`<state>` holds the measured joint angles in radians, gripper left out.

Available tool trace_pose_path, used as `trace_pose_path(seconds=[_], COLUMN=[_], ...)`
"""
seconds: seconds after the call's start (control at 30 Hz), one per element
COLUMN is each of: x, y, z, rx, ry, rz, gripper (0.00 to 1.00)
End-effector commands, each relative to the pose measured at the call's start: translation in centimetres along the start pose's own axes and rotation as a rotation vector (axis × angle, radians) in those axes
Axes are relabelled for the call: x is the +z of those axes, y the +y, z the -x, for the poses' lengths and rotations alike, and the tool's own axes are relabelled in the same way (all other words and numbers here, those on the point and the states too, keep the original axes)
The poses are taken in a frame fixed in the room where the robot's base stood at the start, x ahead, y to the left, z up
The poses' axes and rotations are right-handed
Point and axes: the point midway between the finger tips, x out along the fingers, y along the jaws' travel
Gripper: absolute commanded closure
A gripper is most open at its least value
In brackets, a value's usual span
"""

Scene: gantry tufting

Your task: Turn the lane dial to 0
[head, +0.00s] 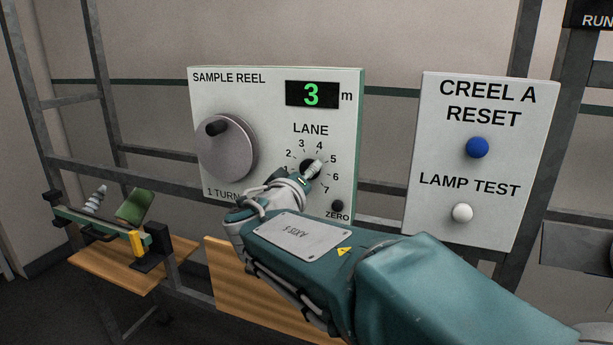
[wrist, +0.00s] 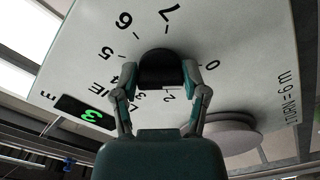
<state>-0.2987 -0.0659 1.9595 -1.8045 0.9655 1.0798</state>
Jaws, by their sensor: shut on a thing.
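The lane dial (wrist: 160,68) is a dark knob on the white sample reel panel (head: 275,100), ringed by numbers. In the wrist view my gripper (wrist: 160,74) has one finger on each side of the dial and is shut on it. In the head view my gripper (head: 306,171) covers most of the dial, and a little dark edge shows beside the fingers. The 0 mark shows right of the dial in the wrist view, and 7 and 6 show above it.
The panel also carries a grey crank wheel (head: 227,148), a green display (head: 312,95) reading 3 and a black zero button (head: 337,206). To the right a second panel (head: 480,180) has a blue button (head: 477,147) and a white button (head: 462,213). A wooden bench (head: 130,272) stands lower left.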

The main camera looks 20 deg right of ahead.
Motion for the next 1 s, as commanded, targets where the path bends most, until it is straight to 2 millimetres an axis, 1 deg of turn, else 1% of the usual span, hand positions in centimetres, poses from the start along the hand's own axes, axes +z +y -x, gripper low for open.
trace_pose_path(seconds=[0.03,0.23,0.27,0.3,0.33,0.77,0.87,1.0], x=[0.1,0.1,0.1,0.1,0.1,0.0,-0.1,-0.1], y=[-0.3,-0.3,-0.3,-0.3,-0.3,-0.1,-0.1,-0.2], z=[-0.1,-0.1,-0.1,-0.1,-0.1,0.2,1.2,3.9], rx=[-0.006,-0.006,-0.006,-0.005,-0.005,-0.002,-0.001,-0.004], ry=[-0.001,-0.001,-0.001,-0.001,-0.001,0.001,0.003,0.005], rz=[0.005,0.005,0.005,0.005,0.005,0.001,0.000,0.000], gripper=[0.91,0.91,0.30,0.12,0.09,0.09,0.09,0.09])
